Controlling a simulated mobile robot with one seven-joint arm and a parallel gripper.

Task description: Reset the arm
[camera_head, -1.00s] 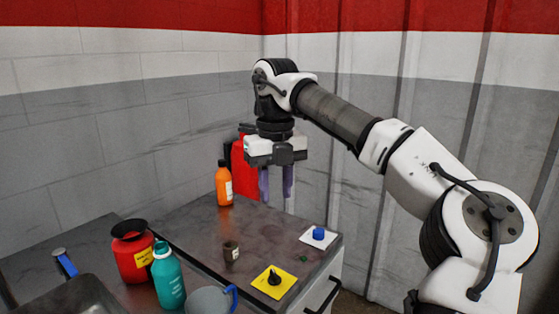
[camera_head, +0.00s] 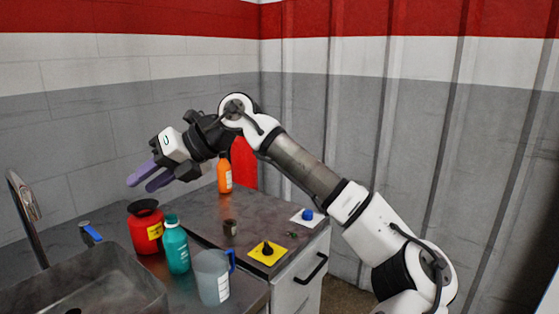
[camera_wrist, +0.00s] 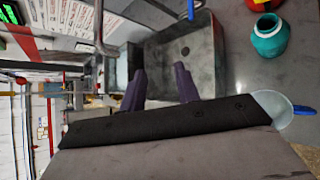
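My gripper (camera_head: 149,180) is raised over the left part of the bench in the head view and points left, above the red container. Its two purple fingers are apart with nothing between them. In the wrist view the fingers (camera_wrist: 160,88) also stand apart, with the sink behind them. My arm bends down from a raised wrist toward the lower right.
A sink (camera_head: 95,280) with a tap (camera_head: 25,210) is at the left. A yellow plate (camera_head: 268,258) has a black knob.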

